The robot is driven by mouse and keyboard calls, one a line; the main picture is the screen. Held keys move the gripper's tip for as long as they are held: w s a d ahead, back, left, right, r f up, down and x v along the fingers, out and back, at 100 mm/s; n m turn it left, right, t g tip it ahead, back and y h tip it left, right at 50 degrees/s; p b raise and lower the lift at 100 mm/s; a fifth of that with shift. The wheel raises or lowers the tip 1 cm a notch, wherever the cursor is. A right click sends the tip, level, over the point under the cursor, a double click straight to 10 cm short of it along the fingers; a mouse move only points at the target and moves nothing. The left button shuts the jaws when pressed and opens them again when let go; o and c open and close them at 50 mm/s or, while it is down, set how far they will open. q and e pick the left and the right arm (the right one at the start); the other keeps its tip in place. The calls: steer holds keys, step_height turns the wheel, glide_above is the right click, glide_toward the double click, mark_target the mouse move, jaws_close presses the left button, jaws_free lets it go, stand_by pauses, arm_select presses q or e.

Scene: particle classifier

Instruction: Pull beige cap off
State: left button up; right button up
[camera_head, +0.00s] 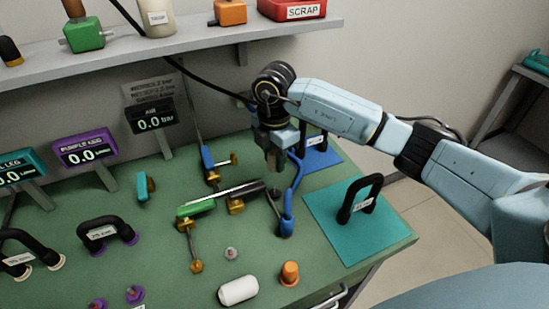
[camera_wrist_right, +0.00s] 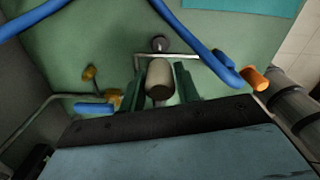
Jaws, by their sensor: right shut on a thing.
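The beige cap (camera_wrist_right: 159,80) shows in the right wrist view as a short grey-beige cylinder with a darker end. My right gripper (camera_wrist_right: 160,88) has one finger on each side of it and is shut on it. In the head view my right gripper (camera_head: 275,163) points down above the bench, beside the bent blue pipe (camera_head: 296,185). The cap is hard to make out there. A small dark round fitting (camera_wrist_right: 159,43) with a thin metal pipe shows beyond the cap in the wrist view. I cannot tell whether the cap touches it. My left gripper is out of view.
The green bench (camera_head: 200,255) holds brass-and-green valve piping (camera_head: 196,208) left of the gripper. An orange cap (camera_head: 289,272) and a white cylinder (camera_head: 238,290) lie near the front. A black handle (camera_head: 360,196) stands on a teal mat (camera_head: 340,243) at right. A shelf (camera_head: 190,50) runs behind.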

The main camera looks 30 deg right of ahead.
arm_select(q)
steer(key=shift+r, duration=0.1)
arm_select(e)
steer(key=shift+r, duration=0.1)
